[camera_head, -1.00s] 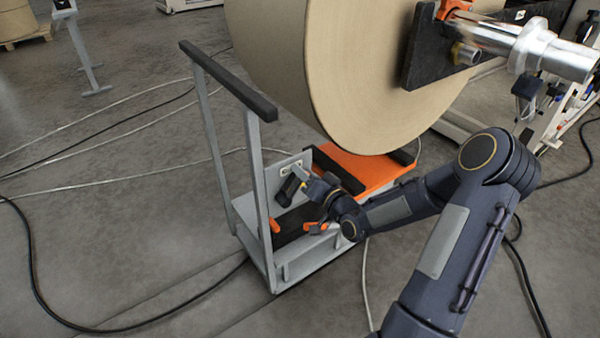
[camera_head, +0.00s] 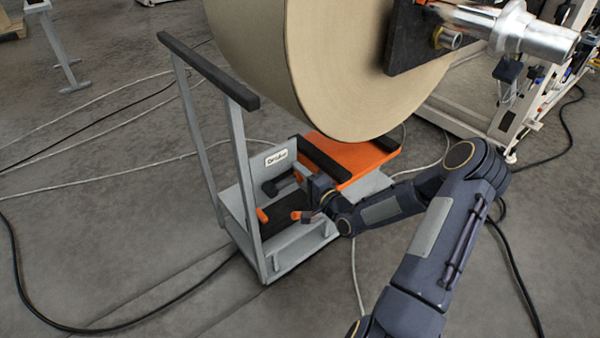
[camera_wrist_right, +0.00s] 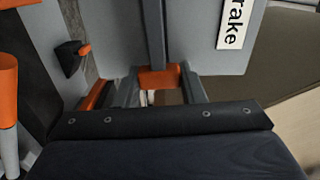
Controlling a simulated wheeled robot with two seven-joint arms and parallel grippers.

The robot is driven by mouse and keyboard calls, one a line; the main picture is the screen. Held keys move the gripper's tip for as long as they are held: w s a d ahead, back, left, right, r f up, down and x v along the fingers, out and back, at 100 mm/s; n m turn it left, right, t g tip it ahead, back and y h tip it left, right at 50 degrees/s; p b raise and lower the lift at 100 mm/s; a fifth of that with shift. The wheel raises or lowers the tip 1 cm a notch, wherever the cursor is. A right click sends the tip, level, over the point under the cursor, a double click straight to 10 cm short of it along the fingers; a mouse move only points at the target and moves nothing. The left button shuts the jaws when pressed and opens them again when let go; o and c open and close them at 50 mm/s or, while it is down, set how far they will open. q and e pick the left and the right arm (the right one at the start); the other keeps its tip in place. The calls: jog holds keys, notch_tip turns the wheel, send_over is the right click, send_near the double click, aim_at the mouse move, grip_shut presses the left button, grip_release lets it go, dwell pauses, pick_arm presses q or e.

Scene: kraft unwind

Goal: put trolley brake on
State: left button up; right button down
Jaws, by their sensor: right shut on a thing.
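The trolley has a grey post-and-bar frame with a dark top handle (camera_head: 208,70) and a low grey deck. On its upright panel a white label reading "brake" (camera_head: 276,158) shows; it also shows, partly cut off, in the right wrist view (camera_wrist_right: 233,22). Below the label is the dark brake lever (camera_head: 272,188). My right gripper (camera_head: 304,192) is at the lever's side of the panel. In the right wrist view the jaws (camera_wrist_right: 152,92) are shut around the orange end of the dark lever (camera_wrist_right: 153,40). The exact contact is partly hidden. My left gripper is out of view.
A large kraft roll (camera_head: 330,70) hangs close above the trolley's orange deck (camera_head: 355,160). Orange-tipped parts (camera_head: 262,215) stand near the trolley's front. Cables (camera_head: 60,325) lie on the floor. Grey floor to the left is mostly open.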

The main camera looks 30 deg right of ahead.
jog(key=shift+f+m, duration=0.35)
jog(key=shift+m, duration=0.05)
jog(key=c, duration=0.9)
grip_release()
jog(key=shift+s, duration=0.15)
jog(key=s, duration=0.5)
jog(key=s+p, duration=0.1)
jog(key=s, duration=0.1)
jog(key=shift+s+d, duration=0.3)
